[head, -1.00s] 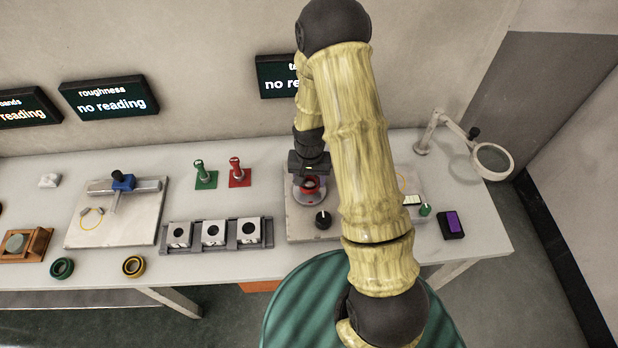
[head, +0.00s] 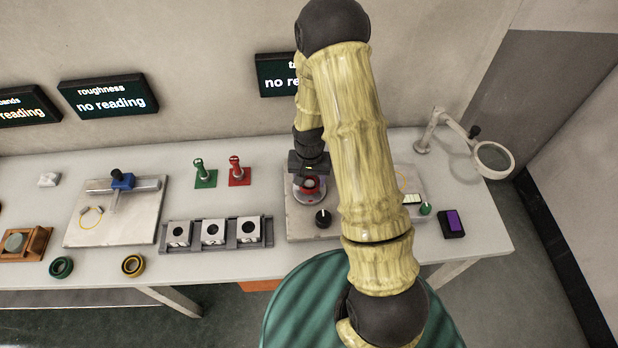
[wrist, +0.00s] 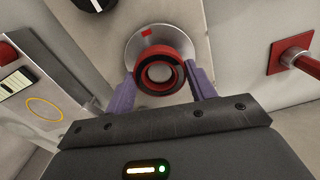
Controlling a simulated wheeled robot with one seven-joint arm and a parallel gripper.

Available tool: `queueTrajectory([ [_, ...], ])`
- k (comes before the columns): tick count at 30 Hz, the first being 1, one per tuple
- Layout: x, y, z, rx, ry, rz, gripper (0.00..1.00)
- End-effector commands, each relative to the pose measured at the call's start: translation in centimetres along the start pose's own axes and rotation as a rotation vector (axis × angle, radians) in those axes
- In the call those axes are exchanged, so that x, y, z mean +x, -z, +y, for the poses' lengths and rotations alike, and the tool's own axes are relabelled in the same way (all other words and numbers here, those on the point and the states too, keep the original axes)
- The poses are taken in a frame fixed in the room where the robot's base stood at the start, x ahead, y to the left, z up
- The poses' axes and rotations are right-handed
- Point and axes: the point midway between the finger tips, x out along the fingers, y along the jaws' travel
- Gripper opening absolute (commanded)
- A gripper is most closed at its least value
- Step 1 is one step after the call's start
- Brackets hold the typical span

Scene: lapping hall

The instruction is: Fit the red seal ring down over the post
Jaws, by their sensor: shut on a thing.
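The red seal ring (wrist: 160,54) is between the two purple fingers of my gripper (wrist: 160,76) in the wrist view. The fingers are shut on its sides. The ring is over a silver round plate (wrist: 134,46) with a small red mark. A pale grey round shape, perhaps the top of the post (wrist: 160,73), shows through the ring's hole, roughly centred. I cannot tell whether the ring is above the post or around it.
A black knob (head: 323,219) is close in front of the plate. A red post stand (head: 239,172) and a green one (head: 204,174) are to the left. A rack (head: 204,249) with several square blocks lies nearer the front edge. A green knob (head: 425,209) is to the right.

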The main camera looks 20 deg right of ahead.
Motion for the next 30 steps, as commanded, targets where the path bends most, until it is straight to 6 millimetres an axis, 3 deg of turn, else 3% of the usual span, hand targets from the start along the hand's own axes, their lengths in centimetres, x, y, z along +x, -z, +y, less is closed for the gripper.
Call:
queueTrajectory([
  [4,0.0,0.0,0.0,0.000,0.000,0.000,0.31],
  [5,0.0,0.0,0.0,0.000,0.000,0.000,0.61],
  [8,0.0,0.0,0.0,0.000,0.000,0.000,0.81],
  [20,-0.4,0.0,0.0,0.000,0.001,0.001,0.81],
  [30,-4.7,0.1,-0.1,0.000,0.002,0.005,0.81],
])
